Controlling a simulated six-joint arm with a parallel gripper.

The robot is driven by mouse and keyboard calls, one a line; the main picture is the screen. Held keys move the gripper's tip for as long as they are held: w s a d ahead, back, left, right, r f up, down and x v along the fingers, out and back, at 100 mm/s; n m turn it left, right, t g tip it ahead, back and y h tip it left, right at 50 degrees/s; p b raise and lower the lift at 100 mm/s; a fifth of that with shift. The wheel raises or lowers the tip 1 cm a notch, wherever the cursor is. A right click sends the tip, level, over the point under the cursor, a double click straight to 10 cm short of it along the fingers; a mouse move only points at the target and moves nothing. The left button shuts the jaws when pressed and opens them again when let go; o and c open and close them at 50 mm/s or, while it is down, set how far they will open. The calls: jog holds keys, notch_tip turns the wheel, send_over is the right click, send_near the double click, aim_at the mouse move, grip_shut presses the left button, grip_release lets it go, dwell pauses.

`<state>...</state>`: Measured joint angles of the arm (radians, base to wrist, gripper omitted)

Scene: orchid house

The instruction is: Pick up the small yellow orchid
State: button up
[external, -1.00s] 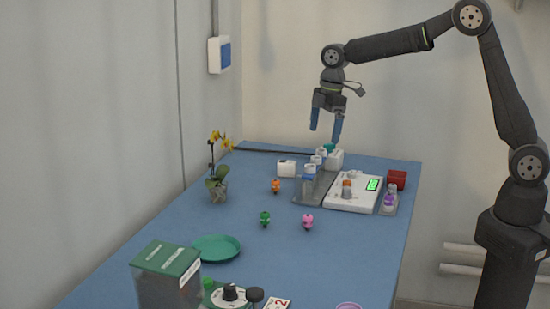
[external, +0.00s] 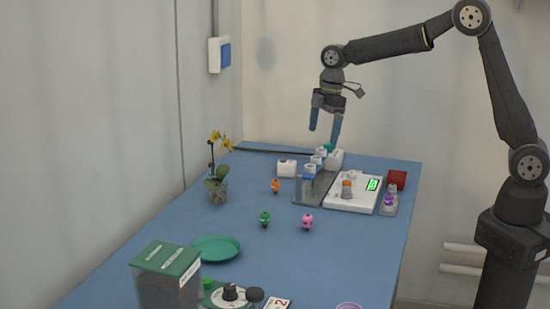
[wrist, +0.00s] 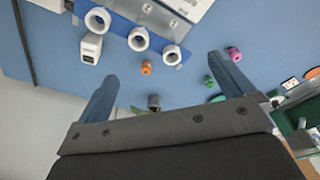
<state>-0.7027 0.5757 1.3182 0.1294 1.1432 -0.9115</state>
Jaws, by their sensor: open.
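The small yellow orchid (external: 217,171) stands upright in a clear pot near the left edge of the blue table in the external view. Its yellow flowers lean right above green leaves. In the wrist view, a greyish pot with some green (wrist: 153,101) shows between the finger bases, partly hidden by my gripper; it looks like the orchid's pot. My gripper (external: 324,128) is open and empty, pointing down above the far part of the table. It is to the right of the orchid and higher, well apart from it. Both blue fingers also show in the wrist view (wrist: 162,70).
Small orange (external: 275,186), green (external: 265,219) and pink (external: 308,222) figures stand mid-table. A green dish (external: 216,248) and green-lidded box (external: 167,275) are nearer.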

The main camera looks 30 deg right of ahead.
jog(key=s+a+f+m+t+y, duration=0.1)
jog(key=a+f+m+t+y, duration=0.3)
jog(key=a, duration=0.8)
jog(key=m+t+y, duration=0.4)
jog(key=m+t, duration=0.1)
jog(key=t, duration=0.1)
send_near(220, 176)
jog(key=shift+h, duration=0.3)
jog(key=x, duration=0.5)
jog(key=shift+w+a+r, duration=0.1)
jog(key=shift+a, duration=0.45)
jog(key=shift+d+x, duration=0.2)
jog(key=shift+x, duration=2.45)
jog(key=shift+w, duration=0.15)
jog(key=c, duration=1.3)
